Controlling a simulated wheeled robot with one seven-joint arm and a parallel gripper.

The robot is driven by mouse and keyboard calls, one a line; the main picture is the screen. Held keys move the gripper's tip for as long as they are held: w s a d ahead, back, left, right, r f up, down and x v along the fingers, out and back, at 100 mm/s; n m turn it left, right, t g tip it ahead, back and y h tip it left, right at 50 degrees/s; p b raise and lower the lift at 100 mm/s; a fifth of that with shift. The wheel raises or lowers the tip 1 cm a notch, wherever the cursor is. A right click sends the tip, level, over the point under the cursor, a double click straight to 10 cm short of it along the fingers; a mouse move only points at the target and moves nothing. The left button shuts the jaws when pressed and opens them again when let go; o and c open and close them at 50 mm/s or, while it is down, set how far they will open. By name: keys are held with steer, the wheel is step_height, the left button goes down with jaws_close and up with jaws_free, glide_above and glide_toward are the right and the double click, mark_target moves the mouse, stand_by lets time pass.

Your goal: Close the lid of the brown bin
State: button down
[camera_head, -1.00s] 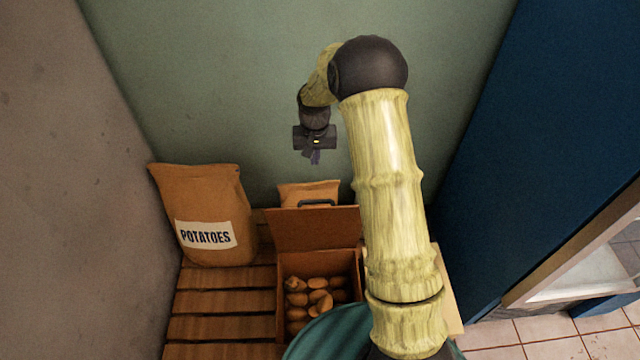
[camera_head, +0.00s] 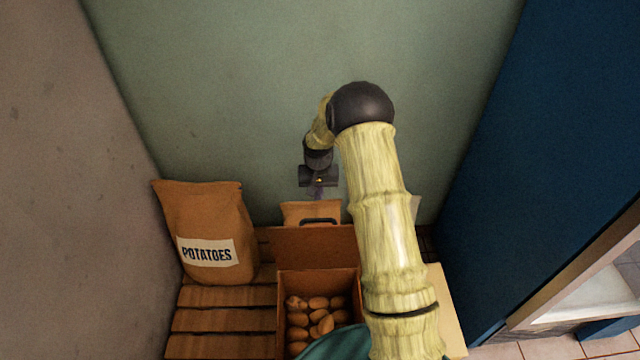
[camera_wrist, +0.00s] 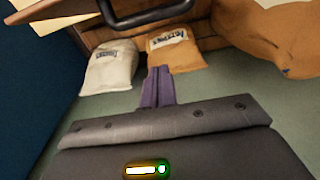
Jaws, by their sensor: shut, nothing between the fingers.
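The brown bin (camera_head: 283,312) stands at lower centre in the head view, holding several potatoes (camera_head: 325,325). Its lid (camera_head: 308,248) is open and raised at the bin's back edge, with a dark handle (camera_head: 318,220) on its upper edge. The handle (camera_wrist: 148,14) also shows at the top of the wrist view. My gripper (camera_head: 318,194) is just above and behind the lid in the head view, apart from the handle. In the wrist view its purple fingers (camera_wrist: 159,72) are shut together and empty. My arm hides the bin's right side.
A potato sack (camera_head: 210,225) stands left of the bin on wooden slats (camera_head: 225,296). A brown sack (camera_wrist: 175,50) and a white sack (camera_wrist: 108,68) lie behind the lid. The green wall (camera_head: 230,110) closes the back; a blue panel (camera_head: 500,150) stands right.

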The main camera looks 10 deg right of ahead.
steer(key=s+f, duration=0.3)
steer(key=shift+s+a+f, duration=0.2)
steer(key=shift+a+f, duration=0.05)
steer(key=shift+a, duration=0.1)
steer(key=shift+s, duration=0.2)
